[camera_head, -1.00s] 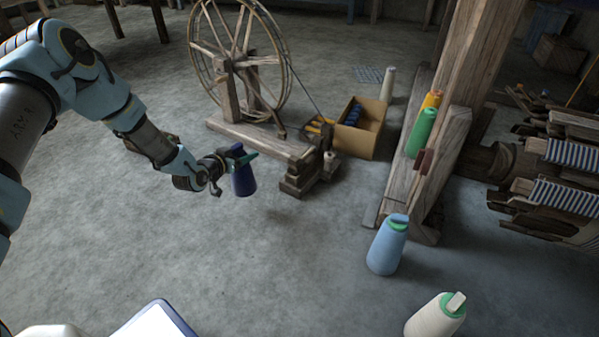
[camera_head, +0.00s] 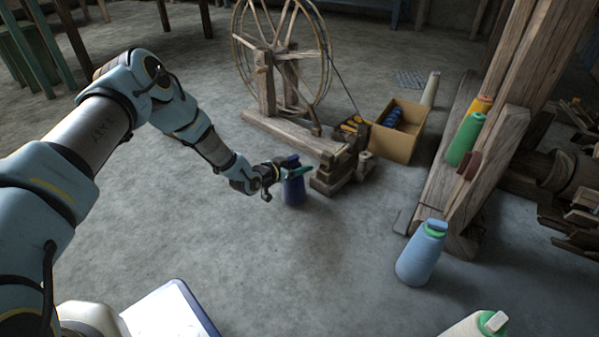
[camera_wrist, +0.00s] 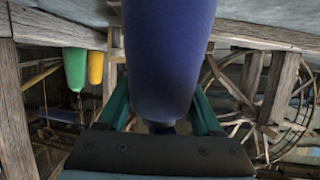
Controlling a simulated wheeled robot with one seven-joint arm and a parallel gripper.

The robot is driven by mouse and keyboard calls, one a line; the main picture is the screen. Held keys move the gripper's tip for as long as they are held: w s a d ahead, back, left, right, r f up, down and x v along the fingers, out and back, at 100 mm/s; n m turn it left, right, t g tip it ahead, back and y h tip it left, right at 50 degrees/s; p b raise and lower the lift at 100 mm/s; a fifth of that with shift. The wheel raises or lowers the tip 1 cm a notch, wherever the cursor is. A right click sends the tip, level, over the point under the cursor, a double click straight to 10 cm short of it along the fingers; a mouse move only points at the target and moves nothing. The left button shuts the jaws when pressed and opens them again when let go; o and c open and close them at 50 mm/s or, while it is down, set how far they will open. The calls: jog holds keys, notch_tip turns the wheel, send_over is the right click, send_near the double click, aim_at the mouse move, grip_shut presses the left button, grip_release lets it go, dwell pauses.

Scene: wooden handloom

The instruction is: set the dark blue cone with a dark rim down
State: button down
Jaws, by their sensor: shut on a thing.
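The dark blue cone (camera_head: 294,188) is held by my gripper (camera_head: 290,172), near the low wooden blocks at the front end of the spinning wheel in the head view. The gripper is shut on the cone's upper part, and the cone hangs roughly upright. I cannot tell from the head view whether its base touches the floor. In the wrist view the cone (camera_wrist: 168,55) fills the middle between the two green fingers (camera_wrist: 160,115). Its dark rim is hard to make out.
The spinning wheel (camera_head: 265,85) stands behind the cone. A cardboard box (camera_head: 404,145) with blue spools is to its right. A green cone (camera_head: 465,139) is by the loom post. Floor in front is clear.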

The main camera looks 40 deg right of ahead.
jog(key=shift+f, duration=0.8)
jog(key=shift+c, duration=0.2)
grip_release()
jog(key=w+p+v, duration=0.1)
jog(key=p+v, duration=0.4)
jog(key=v, duration=0.7)
jog(key=shift+s, duration=0.45)
